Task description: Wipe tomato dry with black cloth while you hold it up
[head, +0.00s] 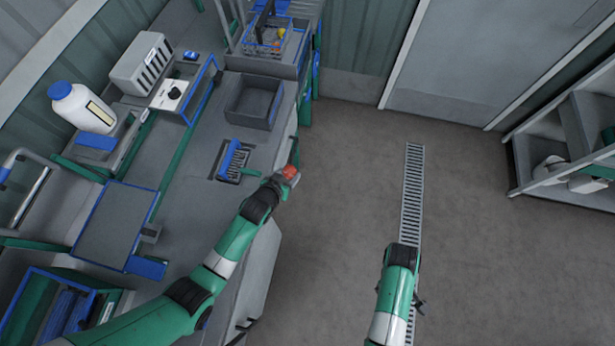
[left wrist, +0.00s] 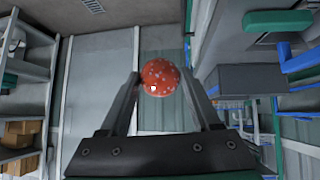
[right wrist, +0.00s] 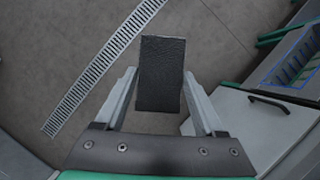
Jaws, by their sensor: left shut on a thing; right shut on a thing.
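A red tomato (head: 290,172) with pale droplet-like specks on its skin is in my left gripper (head: 284,178), above the right edge of the bench. In the left wrist view the tomato (left wrist: 159,78) sits between the two fingertips of the left gripper (left wrist: 160,82). My right gripper (right wrist: 160,88) is shut on the black cloth (right wrist: 162,75), a flat dark rectangle between its fingers, held over the floor. In the head view the right arm is at the lower right, apart from the tomato; the cloth is hidden there.
The bench holds a grey open bin (head: 252,103), a blue brush-like item on a dark grate (head: 234,160), a white bottle (head: 83,107) and a blue-edged board (head: 115,225). A floor drain (head: 412,190) runs near my right arm. The floor between the arms is clear.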

